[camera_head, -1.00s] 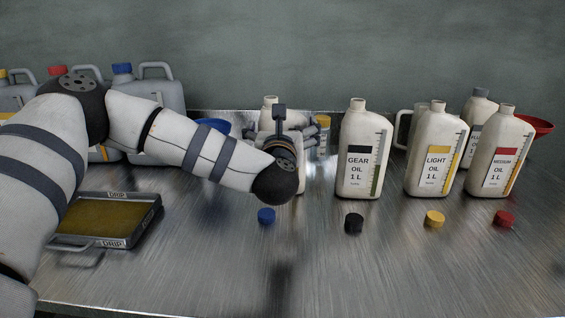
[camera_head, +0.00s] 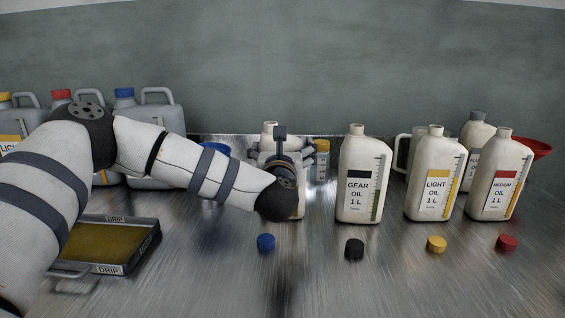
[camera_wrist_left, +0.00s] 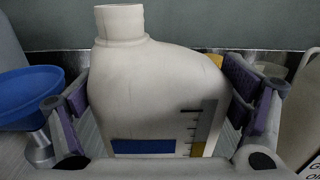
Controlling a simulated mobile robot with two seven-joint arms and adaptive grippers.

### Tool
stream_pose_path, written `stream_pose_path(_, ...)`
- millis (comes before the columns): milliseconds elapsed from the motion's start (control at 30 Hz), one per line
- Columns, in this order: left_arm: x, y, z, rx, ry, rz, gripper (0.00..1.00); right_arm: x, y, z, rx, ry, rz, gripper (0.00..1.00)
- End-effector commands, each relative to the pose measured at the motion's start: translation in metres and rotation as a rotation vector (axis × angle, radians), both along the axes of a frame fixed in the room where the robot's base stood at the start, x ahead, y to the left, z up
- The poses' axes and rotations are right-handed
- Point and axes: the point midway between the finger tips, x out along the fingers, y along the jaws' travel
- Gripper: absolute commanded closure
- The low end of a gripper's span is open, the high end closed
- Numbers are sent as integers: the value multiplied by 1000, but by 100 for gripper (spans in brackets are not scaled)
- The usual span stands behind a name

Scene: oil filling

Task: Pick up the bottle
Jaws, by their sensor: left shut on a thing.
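A cream plastic oil bottle with a blue label (camera_wrist_left: 155,100) fills the middle of the left wrist view, upright and uncapped. In the head view its neck (camera_head: 269,128) shows behind my left wrist, and most of its body is hidden. My left gripper (camera_wrist_left: 160,88) is shut on the bottle, with a purple-grey pad at each side of its body. In the head view the left gripper (camera_head: 284,152) is partly hidden by its own wrist. The bottle appears to stand on the metal table. My right gripper is not in view.
To the right stand the gear oil (camera_head: 358,170), light oil (camera_head: 432,170) and medium oil (camera_head: 498,175) bottles. Blue (camera_head: 266,243), black (camera_head: 354,249), yellow (camera_head: 436,244) and red (camera_head: 506,243) caps lie in front. A drip tray (camera_head: 110,268) lies left; a blue funnel (camera_wrist_left: 30,95) is beside the bottle.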

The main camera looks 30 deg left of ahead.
Motion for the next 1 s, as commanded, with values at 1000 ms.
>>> stream_pose_path(1000, -55, -29, 101, 0, -11, -2, 71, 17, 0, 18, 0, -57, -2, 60)
